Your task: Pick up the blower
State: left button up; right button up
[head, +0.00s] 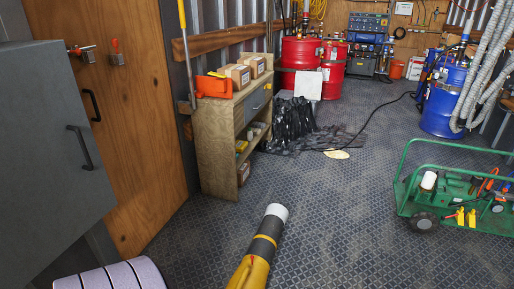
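A yellow and black tubular tool with a white tip, which looks like the blower (265,240), shows at the bottom centre in the head view. It points up and slightly right, away from me. Its near end is cut off by the bottom edge, so I cannot tell whether it is held or resting on something. Neither of my grippers is in view.
A wooden shelf unit (216,145) bears an orange item (213,86) and cardboard boxes (236,75). A green cart (410,195) stands right. A grey cabinet (50,190) is left. Black debris (292,122) lies behind the shelf. The middle floor is clear.

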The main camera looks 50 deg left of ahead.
aim_at(262, 246)
jog(key=i+l+u, duration=0.1)
jog(key=i+u, duration=0.2)
jog(key=u, duration=0.15)
jog(key=i+l+u, duration=0.15)
jog(key=i+u, duration=0.3)
jog(key=i+l+u, duration=0.15)
jog(key=l+u, duration=0.15)
jog(key=u, duration=0.15)
jog(key=i+l+u, duration=0.15)
jog(key=u, duration=0.25)
jog(key=i+l+u, duration=0.2)
jog(key=u, duration=0.25)
jog(key=i+l+u, duration=0.15)
jog(key=l+u, duration=0.25)
jog(key=i+l+u, duration=0.1)
jog(key=l+u, duration=0.15)
jog(key=u, duration=0.2)
jog(key=l+u, duration=0.4)
